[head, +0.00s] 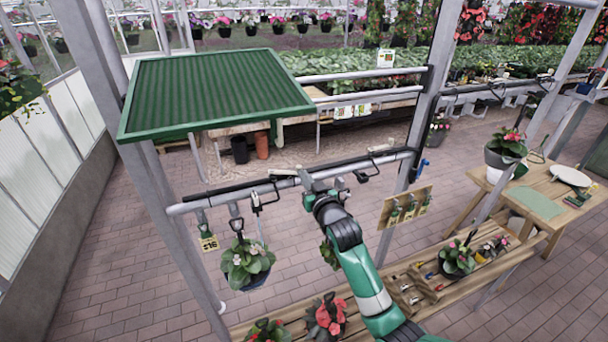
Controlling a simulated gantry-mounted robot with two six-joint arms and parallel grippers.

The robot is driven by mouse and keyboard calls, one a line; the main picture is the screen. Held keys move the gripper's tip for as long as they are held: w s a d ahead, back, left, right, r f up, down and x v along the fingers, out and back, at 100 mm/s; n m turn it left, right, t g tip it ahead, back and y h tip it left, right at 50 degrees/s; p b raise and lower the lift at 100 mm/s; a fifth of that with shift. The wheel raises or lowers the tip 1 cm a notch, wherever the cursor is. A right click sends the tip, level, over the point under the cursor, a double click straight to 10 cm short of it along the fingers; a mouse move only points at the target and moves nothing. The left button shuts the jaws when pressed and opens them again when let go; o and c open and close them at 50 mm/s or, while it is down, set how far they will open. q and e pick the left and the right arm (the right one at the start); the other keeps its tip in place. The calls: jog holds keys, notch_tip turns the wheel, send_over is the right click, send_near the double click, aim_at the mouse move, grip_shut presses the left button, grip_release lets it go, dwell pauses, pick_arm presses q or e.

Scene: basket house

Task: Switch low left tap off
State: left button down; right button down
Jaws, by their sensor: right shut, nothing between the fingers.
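My green right arm reaches up from the bottom edge, and its gripper (306,182) is shut and empty at the lower grey pipe (225,195). My left gripper is not in view.
A green ribbed panel (215,90) lies above the pipe on the left. A wooden board (405,206) hangs right of my arm. Plants stand on a low wooden shelf (470,292).

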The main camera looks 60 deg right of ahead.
jog(key=shift+w+d, duration=0.25)
jog(key=shift+d, duration=0.2)
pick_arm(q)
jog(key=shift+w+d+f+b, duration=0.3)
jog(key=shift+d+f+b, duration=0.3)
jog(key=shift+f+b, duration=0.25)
pick_arm(e)
jog(key=shift+w+d, duration=0.25)
jog(key=shift+d, duration=0.55)
jog(key=shift+w+d, duration=0.2)
jog(key=shift+d, duration=0.65)
jog(key=shift+w+d, duration=0.25)
jog(key=shift+d, duration=0.55)
